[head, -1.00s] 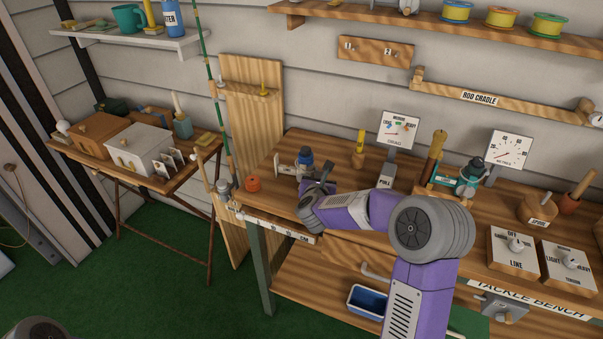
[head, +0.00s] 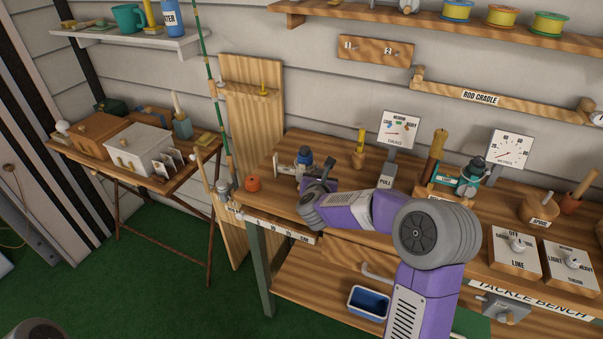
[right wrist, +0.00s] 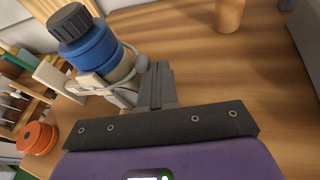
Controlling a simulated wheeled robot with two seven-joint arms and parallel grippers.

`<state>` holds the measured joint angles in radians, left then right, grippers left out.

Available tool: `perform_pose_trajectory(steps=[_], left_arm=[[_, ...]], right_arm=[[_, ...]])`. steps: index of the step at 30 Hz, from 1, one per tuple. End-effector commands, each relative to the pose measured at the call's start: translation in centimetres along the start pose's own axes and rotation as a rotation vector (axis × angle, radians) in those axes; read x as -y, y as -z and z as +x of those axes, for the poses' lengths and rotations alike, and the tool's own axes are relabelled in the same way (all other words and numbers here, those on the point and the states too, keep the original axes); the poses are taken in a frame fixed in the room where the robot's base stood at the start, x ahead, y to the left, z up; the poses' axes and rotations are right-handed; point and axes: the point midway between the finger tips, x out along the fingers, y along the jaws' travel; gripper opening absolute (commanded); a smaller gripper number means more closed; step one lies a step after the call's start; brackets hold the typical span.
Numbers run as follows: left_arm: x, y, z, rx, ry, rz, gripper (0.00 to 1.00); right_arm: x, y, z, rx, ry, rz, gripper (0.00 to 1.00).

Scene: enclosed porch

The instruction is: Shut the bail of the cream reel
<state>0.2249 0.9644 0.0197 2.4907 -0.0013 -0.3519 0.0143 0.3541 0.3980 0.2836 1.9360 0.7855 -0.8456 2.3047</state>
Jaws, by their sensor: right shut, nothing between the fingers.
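The cream reel (head: 286,167) is mounted at the left end of the tackle bench, with a blue spool and a dark knob. In the right wrist view its blue spool (right wrist: 90,48) and cream body (right wrist: 122,76) are close up at the upper left. A pale curved bail wire (right wrist: 141,64) runs along the spool's right side. My right gripper (head: 325,170) is shut and empty at the reel's right. In the wrist view its fingers (right wrist: 157,84) are right beside the bail; I cannot tell whether they touch. My left gripper is out of view.
An orange spool (head: 253,184) sits left of the reel, near the bench edge. A teal reel (head: 470,180), a drag gauge (head: 400,130) and a wooden peg (head: 358,158) stand farther right. The bench top behind my right gripper is largely clear.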

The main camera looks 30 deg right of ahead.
Motion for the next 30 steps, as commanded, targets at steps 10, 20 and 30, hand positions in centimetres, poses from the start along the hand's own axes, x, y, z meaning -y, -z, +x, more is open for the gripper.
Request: perform_pose_trajectory(steps=[10,20,30], left_arm=[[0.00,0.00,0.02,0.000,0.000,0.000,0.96],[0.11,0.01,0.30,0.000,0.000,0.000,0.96],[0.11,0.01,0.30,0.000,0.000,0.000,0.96]], right_arm=[[-0.06,-0.08,-0.04,0.001,-0.001,0.000,0.00],[-0.11,-0.57,-0.20,0.001,-0.001,0.000,0.00],[-0.12,-0.65,-0.23,0.000,-0.001,0.000,0.00]])
